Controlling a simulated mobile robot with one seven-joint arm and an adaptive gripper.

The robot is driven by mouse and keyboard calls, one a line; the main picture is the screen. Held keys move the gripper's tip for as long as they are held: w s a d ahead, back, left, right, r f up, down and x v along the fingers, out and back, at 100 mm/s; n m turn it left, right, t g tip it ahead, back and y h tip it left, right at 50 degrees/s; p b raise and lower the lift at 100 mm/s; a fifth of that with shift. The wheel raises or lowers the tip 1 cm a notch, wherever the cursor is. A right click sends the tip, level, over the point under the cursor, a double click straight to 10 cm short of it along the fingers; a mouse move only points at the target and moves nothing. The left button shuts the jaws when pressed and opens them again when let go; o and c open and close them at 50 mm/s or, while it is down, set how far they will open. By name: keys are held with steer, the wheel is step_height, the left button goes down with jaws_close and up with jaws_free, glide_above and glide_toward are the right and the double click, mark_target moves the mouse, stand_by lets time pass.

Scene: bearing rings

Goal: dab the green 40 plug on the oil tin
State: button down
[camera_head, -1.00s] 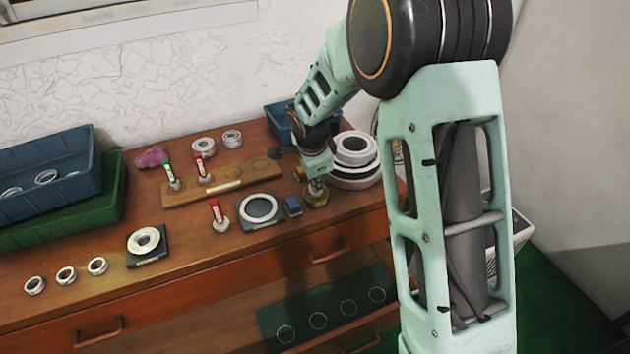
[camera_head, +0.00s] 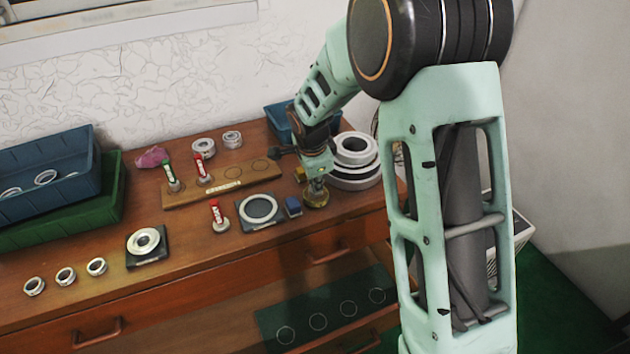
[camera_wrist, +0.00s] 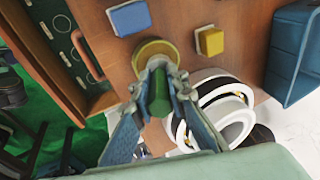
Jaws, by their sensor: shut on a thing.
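The oil tin (camera_head: 316,198) is a round brass-coloured tin near the right front of the wooden bench. It also shows in the wrist view (camera_wrist: 150,50). My gripper (camera_wrist: 160,88) is shut on the green plug (camera_wrist: 161,104), which points toward the tin. My gripper (camera_head: 317,178) is directly above the tin in the head view. The plug's lower end overlaps the tin in the wrist view, and I cannot tell whether they touch. The number on the plug is not readable.
A blue block (camera_head: 293,206) and a yellow block (camera_head: 300,174) stand close to the tin. White rings (camera_head: 355,150) are stacked just right of my gripper. A wooden rack (camera_head: 225,180) holds a green-handled and a red-handled plug. Another red-handled plug (camera_head: 217,215) stands in front.

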steer(key=shift+w+r+p, duration=0.1)
steer(key=shift+r+p, duration=1.35)
steer(key=shift+r, duration=2.1)
steer(key=s+d+r+n+g+y+p, duration=0.2)
steer(key=s+d+r+n+y+p, duration=0.2)
steer(key=s+d+n+p, duration=0.4)
steer(key=shift+s+d+n, duration=2.2)
steer(key=shift+s+n, duration=0.15)
steer(key=shift+n, duration=0.75)
